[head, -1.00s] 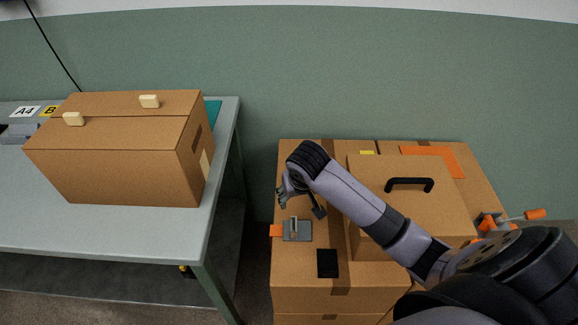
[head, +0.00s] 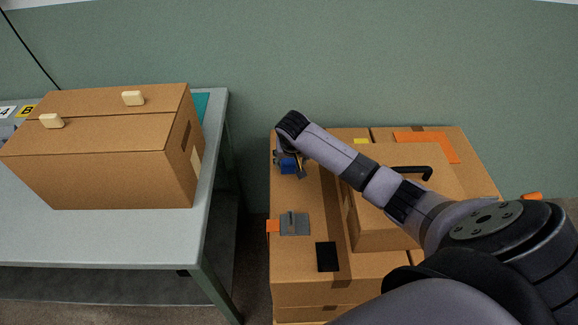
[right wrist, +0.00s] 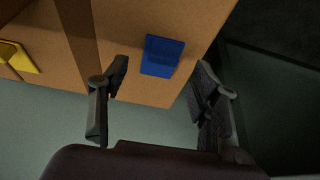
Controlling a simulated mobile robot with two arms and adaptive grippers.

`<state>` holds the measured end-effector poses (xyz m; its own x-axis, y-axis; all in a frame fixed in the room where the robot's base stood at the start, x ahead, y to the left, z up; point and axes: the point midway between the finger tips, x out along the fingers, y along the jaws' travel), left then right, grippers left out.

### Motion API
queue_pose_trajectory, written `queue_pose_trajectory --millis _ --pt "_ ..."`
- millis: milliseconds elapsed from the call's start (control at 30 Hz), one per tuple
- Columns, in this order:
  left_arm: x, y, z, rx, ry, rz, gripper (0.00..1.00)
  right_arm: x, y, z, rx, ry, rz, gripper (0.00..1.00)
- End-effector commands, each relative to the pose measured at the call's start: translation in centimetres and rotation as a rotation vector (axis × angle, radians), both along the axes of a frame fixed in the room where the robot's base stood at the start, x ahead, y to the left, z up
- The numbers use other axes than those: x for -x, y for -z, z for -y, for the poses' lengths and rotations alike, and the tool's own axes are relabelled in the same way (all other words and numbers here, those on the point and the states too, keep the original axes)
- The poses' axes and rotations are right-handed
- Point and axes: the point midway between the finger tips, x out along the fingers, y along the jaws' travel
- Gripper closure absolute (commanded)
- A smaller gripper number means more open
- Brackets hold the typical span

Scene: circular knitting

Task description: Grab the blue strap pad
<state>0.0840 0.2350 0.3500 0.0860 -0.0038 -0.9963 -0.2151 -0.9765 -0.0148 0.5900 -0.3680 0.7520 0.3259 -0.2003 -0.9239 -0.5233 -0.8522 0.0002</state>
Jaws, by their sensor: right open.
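The blue strap pad (head: 289,168) lies on the cardboard box top near its far left corner in the head view, partly hidden by my right gripper. In the right wrist view the blue strap pad (right wrist: 161,56) is a small blue block with a raised part, close to the box edge. My right gripper (head: 291,164) is open above it. Its two fingers (right wrist: 163,67) show on either side of the pad in the wrist view, with nothing held. Contact with the pad cannot be told. My left gripper is not in view.
A grey clasp with an orange tab (head: 294,224) and a black pad (head: 327,257) lie nearer on the same box. A smaller handled carton (head: 385,155) stands to the right. A yellow pad (right wrist: 19,56) is left in the wrist view. A bench (head: 100,235) holds another carton.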

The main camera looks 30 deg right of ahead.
Motion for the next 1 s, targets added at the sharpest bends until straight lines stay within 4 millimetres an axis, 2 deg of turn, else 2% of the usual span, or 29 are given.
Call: queue_pose_trajectory --millis 167,500,800,1000 --pt "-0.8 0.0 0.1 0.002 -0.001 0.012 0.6 -0.3 1.0 0.1 0.001 -0.001 -0.002 0.43" --pt "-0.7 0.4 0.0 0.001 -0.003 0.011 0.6 -1.8 4.9 0.5 -0.001 0.0 -0.001 0.43" --pt "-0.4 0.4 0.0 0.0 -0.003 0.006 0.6 -1.9 5.2 0.6 0.0 -0.001 0.0 0.43" --pt "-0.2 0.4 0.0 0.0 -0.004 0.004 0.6 -1.9 5.2 0.6 0.0 -0.001 0.0 0.57"
